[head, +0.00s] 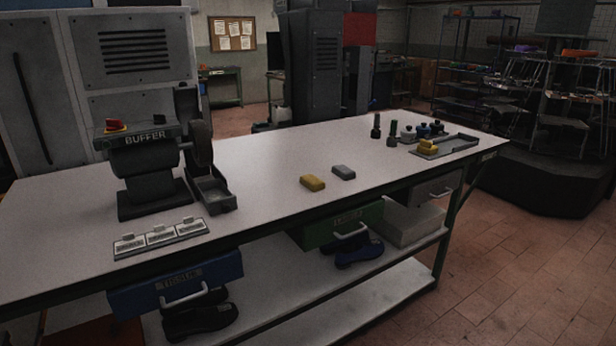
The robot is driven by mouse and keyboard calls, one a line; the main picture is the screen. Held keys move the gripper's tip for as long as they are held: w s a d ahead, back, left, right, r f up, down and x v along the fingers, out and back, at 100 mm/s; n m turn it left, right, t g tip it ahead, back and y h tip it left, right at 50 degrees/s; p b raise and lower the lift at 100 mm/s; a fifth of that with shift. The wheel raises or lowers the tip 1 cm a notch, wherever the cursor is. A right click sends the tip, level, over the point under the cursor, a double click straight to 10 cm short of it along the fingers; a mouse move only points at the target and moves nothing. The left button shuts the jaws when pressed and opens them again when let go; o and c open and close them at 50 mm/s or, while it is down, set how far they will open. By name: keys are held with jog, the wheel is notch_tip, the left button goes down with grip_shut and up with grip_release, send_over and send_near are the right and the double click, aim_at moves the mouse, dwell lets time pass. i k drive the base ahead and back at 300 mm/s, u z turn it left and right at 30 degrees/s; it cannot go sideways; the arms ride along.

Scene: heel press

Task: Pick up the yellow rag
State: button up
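A yellow folded piece (312,183), which looks like the yellow rag, lies flat on the white workbench (270,165) near its front edge. A similar grey piece (343,172) lies just to its right and slightly behind, apart from it. Another small yellow item (428,146) sits at the left end of a dark tray (460,143) at the bench's right; I cannot tell what it is. My gripper is not in view.
A buffer machine (145,160) with a small tray stands on the left, with a labelled panel (160,236) before it. Dark bottles (391,133) stand at the back right. Drawers with handles (340,225) hang under the front edge.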

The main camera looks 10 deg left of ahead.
aim_at(314, 184)
jog(key=i, duration=0.85)
jog(key=z, duration=0.35)
jog(key=k, duration=0.2)
jog(key=u, duration=2.8)
jog(key=i, duration=0.6)
jog(key=u, duration=0.1)
